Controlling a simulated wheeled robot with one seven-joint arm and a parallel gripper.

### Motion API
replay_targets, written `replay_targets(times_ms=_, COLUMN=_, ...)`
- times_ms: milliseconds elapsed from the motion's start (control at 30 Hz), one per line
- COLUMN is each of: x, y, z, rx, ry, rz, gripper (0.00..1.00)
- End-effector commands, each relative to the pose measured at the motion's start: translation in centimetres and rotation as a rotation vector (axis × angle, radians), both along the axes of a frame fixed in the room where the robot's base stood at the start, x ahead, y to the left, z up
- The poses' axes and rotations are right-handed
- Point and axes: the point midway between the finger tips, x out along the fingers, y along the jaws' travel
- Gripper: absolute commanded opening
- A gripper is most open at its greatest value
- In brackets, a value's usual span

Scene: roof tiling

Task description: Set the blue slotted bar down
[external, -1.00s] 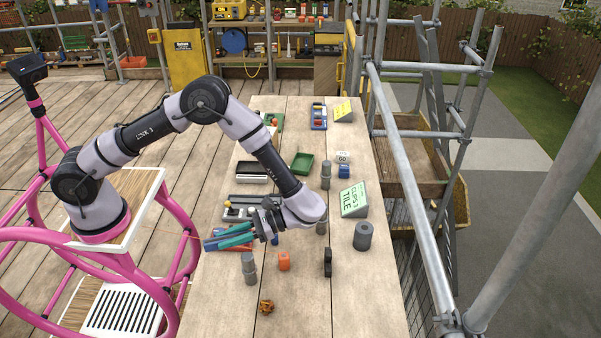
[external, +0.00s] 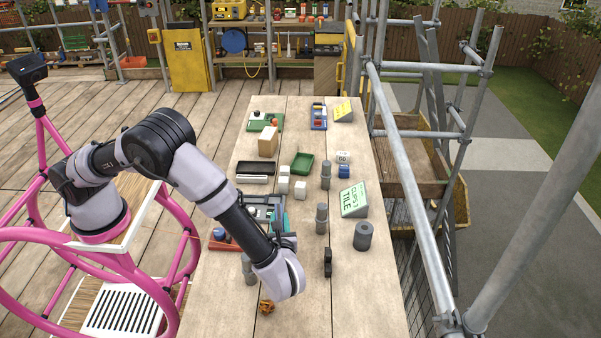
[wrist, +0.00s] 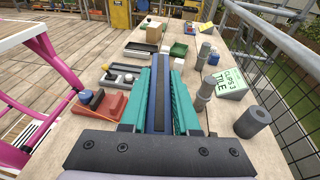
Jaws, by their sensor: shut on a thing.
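My gripper (wrist: 163,62) is shut on the blue slotted bar (wrist: 158,100), which lies lengthwise between its teal fingers in the wrist view. The bar points away over the worktable. In the external view my gripper (external: 281,222) is low over the front middle of the table, pointing toward the far end, and the bar is mostly hidden by the arm and fingers. I cannot tell whether the bar touches anything below.
Grey stacked cylinders (external: 322,218), a green sign (external: 354,202), a grey cylinder (external: 363,236) and a black upright piece (external: 327,262) stand right. The right front table is clear.

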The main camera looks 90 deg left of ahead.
Motion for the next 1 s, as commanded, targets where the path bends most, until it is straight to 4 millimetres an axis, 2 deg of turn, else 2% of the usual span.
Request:
replay_targets(times_ms=200, x=6.7, y=-3.3, z=4.7, rx=-0.002, ry=-0.006, rz=-0.411, gripper=0.0)
replay_targets(times_ms=300, x=9.5, y=-5.6, z=7.2, rx=-0.002, ry=-0.006, rz=-0.572, gripper=0.0)
replay_targets(times_ms=400, x=11.4, y=-7.9, z=9.1, rx=-0.002, ry=-0.005, rz=-0.691, gripper=0.0)
replay_targets(times_ms=600, x=13.6, y=-11.4, z=11.9, rx=-0.001, ry=-0.005, rz=-0.836, gripper=0.0)
replay_targets(times_ms=767, x=14.6, y=-13.7, z=13.6, rx=0.001, ry=-0.004, rz=-0.918, gripper=0.0)
replay_targets(times_ms=800, x=14.6, y=-13.6, z=12.3, rx=0.002, ry=0.005, rz=-0.915, gripper=0.0)
replay_targets(times_ms=1000, x=14.5, y=-13.5, z=7.8, rx=0.002, ry=0.005, rz=-0.913, gripper=0.0)
